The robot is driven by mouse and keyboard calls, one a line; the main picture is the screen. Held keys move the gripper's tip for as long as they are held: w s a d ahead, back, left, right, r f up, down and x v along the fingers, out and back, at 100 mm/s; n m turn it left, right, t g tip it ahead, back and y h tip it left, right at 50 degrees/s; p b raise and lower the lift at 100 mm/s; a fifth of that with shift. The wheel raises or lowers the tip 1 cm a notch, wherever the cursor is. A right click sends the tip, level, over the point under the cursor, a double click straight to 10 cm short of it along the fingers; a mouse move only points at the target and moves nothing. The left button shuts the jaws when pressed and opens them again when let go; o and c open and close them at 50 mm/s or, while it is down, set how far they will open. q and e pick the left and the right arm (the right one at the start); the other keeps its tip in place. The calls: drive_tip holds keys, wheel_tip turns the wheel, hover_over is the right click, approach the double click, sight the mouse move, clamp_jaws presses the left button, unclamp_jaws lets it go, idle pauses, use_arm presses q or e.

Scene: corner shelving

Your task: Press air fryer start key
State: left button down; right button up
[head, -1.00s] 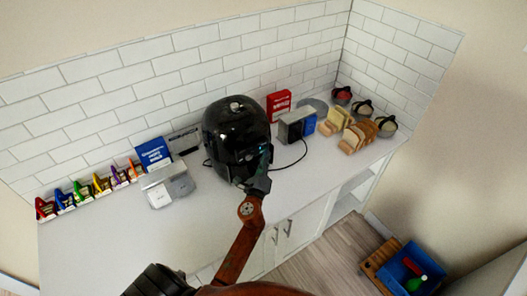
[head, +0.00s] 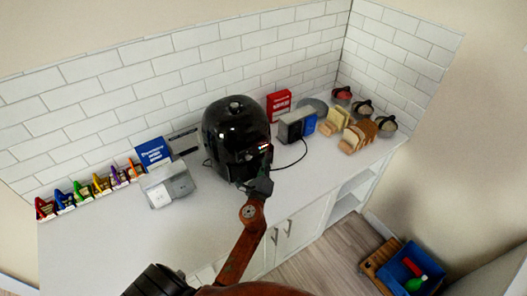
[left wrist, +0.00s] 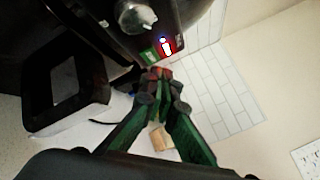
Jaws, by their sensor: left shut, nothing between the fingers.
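The black, rounded air fryer (head: 226,130) stands on the counter against the tiled wall. Its front panel shows small lit red, white and green marks in the head view. In the left wrist view its control panel (left wrist: 166,45) has a bright red and white display and a green lit key (left wrist: 146,56), below a silver knob (left wrist: 137,17). My left gripper (head: 266,173) is in front of the fryer, just below the panel. It is shut and empty, with its fingertips (left wrist: 160,74) close to the panel's lower edge; I cannot tell whether they touch. My right gripper is out of view.
A silver appliance (head: 169,186) and a blue box (head: 153,152) stand left of the fryer. A toaster (head: 292,126), a red box (head: 279,104), bread slices (head: 357,136) and lidded jars stand to the right. The counter's front left (head: 100,240) is clear.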

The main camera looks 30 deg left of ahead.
use_arm(q)
drive_tip(key=d, duration=0.1)
drive_tip(key=s+d, duration=0.1)
drive_tip(key=d, duration=0.1)
drive_tip(key=s+d, duration=0.1)
drive_tip(key=shift+d+b, duration=0.3)
idle(0.3)
drive_tip(key=shift+r, duration=0.1)
idle(0.4)
